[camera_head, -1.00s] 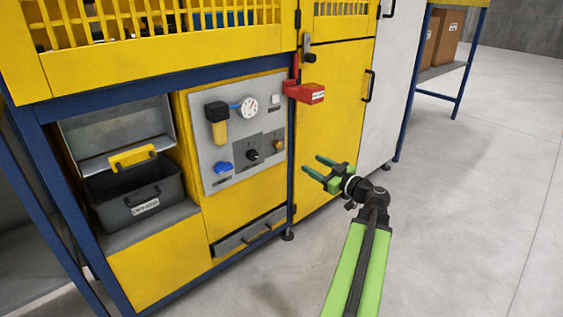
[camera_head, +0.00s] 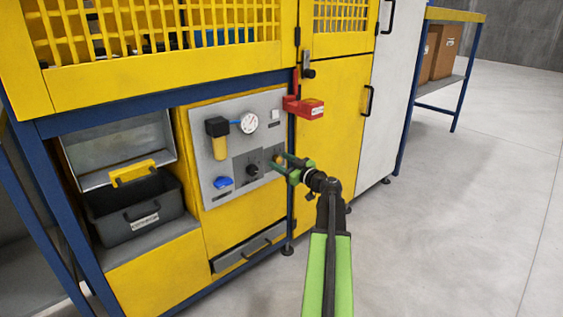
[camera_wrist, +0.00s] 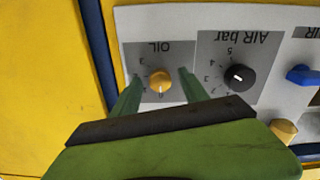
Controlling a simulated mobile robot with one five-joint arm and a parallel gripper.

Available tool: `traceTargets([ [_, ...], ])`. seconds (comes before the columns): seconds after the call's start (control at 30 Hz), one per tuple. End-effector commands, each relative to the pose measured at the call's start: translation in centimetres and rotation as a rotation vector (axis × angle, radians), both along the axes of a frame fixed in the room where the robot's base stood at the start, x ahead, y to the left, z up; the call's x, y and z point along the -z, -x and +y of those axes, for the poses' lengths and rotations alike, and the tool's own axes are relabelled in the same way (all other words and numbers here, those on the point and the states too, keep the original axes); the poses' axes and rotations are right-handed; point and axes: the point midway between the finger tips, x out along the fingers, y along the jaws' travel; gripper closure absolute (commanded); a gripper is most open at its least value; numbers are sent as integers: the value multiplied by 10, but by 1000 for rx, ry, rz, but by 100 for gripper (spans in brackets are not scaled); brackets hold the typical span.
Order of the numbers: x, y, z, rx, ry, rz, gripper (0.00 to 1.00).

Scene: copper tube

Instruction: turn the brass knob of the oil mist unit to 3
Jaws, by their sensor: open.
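The brass knob (camera_wrist: 160,81) sits on the grey plate marked OIL (camera_wrist: 155,57), which appears upside down in the wrist view. Small numbers ring the knob, with a 3 at its upper left in that view. The knob's pointer is too small to read. My gripper (camera_wrist: 160,77) is open, with one green finger on each side of the knob and visible gaps between them. In the head view my gripper (camera_head: 279,162) is at the right part of the panel, and its fingers largely hide the brass knob.
The black AIR bar knob (camera_wrist: 238,77) is beside the brass one. A blue knob (camera_head: 223,182), a gauge (camera_head: 249,122) and a yellow-bowled filter (camera_head: 219,144) share the panel. A blue post (camera_wrist: 97,50) stands beside the panel.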

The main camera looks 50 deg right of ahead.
Motion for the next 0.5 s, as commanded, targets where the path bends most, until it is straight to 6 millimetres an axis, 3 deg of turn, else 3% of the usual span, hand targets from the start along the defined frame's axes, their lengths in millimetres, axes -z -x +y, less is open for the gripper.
traceTargets([
  [0.3,0,-4,0,-1,0,0,48],
  [0.5,0,-4,0,-1,0,0,74],
])
